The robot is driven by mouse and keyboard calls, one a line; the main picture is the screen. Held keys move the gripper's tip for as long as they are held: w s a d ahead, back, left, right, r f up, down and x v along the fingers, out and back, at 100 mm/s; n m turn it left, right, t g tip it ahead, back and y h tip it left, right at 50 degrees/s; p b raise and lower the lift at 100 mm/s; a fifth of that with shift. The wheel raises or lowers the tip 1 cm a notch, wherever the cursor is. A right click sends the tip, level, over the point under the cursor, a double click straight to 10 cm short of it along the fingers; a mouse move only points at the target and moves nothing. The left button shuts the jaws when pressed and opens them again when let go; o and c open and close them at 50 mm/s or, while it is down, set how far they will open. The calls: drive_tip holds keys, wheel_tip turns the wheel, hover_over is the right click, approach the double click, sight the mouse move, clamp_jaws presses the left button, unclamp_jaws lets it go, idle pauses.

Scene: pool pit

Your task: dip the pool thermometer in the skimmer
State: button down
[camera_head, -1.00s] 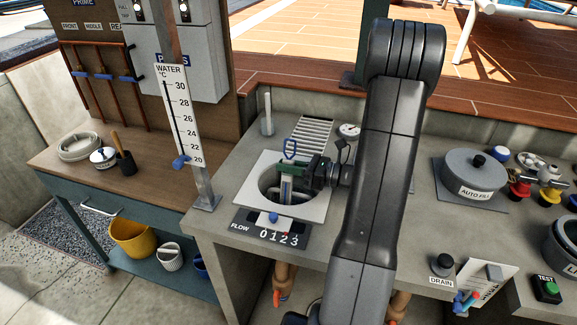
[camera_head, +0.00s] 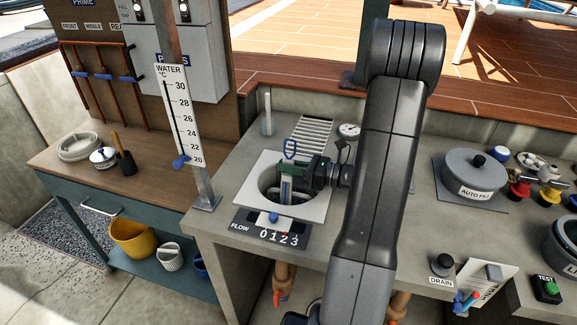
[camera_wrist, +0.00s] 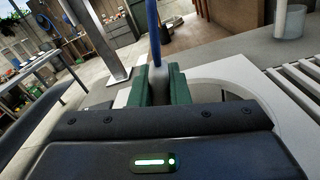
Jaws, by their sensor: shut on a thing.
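The skimmer is a pale square plate with a dark round hole in the counter. My gripper (camera_head: 290,170) is shut on the thermometer below its loop, over the opening. In the wrist view the blue handle (camera_wrist: 153,35) rises between my green fingers (camera_wrist: 157,88). The lower end of the thermometer is inside the hole; I cannot tell how deep it sits in any water.
A flow counter (camera_head: 270,235) with a blue knob lies before the skimmer. A slatted grate (camera_head: 311,130) and a white upright tube (camera_head: 267,115) stand behind. A water scale (camera_head: 180,115) on a post rises at left. The AUTO FILL pot (camera_head: 472,178) is at right.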

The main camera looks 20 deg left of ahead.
drive_tip(key=shift+r, duration=0.1)
wheel_tip(320, 180, up, 12)
drive_tip(key=p, duration=1.1)
drive_tip(key=shift+r, duration=0.2)
idle(0.5)
idle(0.9)
